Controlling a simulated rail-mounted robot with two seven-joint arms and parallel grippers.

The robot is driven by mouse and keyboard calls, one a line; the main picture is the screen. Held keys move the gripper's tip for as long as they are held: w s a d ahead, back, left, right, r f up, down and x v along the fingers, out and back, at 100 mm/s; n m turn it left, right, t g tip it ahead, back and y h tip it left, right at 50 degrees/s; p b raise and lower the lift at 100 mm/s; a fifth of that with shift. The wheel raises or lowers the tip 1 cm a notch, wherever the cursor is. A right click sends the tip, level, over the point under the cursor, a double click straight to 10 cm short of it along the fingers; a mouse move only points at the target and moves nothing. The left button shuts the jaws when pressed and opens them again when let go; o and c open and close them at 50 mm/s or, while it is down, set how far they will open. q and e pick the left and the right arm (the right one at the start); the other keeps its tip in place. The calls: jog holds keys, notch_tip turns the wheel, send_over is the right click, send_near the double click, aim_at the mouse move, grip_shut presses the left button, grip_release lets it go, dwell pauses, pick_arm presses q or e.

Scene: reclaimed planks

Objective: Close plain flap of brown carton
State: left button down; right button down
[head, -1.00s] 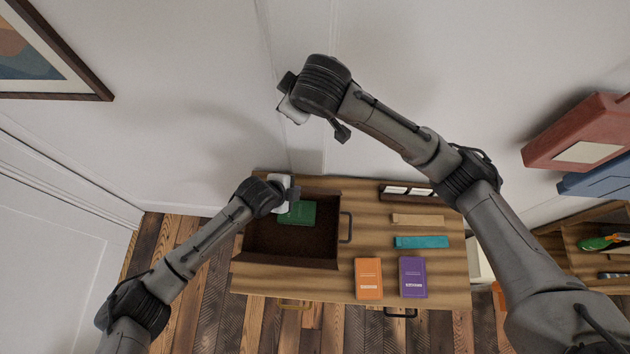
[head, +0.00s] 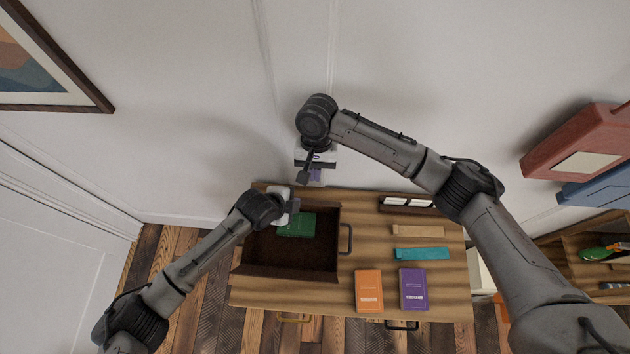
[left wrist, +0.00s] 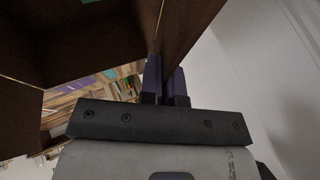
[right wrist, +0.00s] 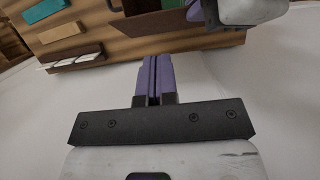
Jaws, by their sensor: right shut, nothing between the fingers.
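The brown carton (head: 262,262) stands open on the left part of the wooden table, with a green box (head: 297,225) inside. A brown panel slopes along its front edge; I cannot tell which flap is the plain one. My left gripper (head: 291,206) is at the carton's back left corner. In the left wrist view its purple fingers (left wrist: 166,82) straddle a brown carton panel (left wrist: 187,30) and look shut on it. My right gripper (head: 316,176) is shut and empty just behind the carton's back edge; its purple fingers (right wrist: 154,78) are together in the right wrist view.
A dark loop handle (head: 347,238) stands at the carton's right side. An orange box (head: 369,291), a purple box (head: 413,289), a teal bar (head: 421,254), a tan bar (head: 417,230) and a dark rack (head: 407,206) occupy the table's right. The wall is close behind.

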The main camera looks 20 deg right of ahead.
aim_at(314, 204)
jog(key=x, duration=0.9)
pick_arm(q)
jog(key=shift+r, duration=0.1)
pick_arm(e)
jog(key=shift+s+a+f+t, duration=0.25)
jog(key=shift+s+f+t, duration=0.15)
jog(key=shift+s, duration=0.25)
pick_arm(q)
jog(key=shift+w+r, duration=0.1)
jog(key=c, duration=1.1)
grip_release()
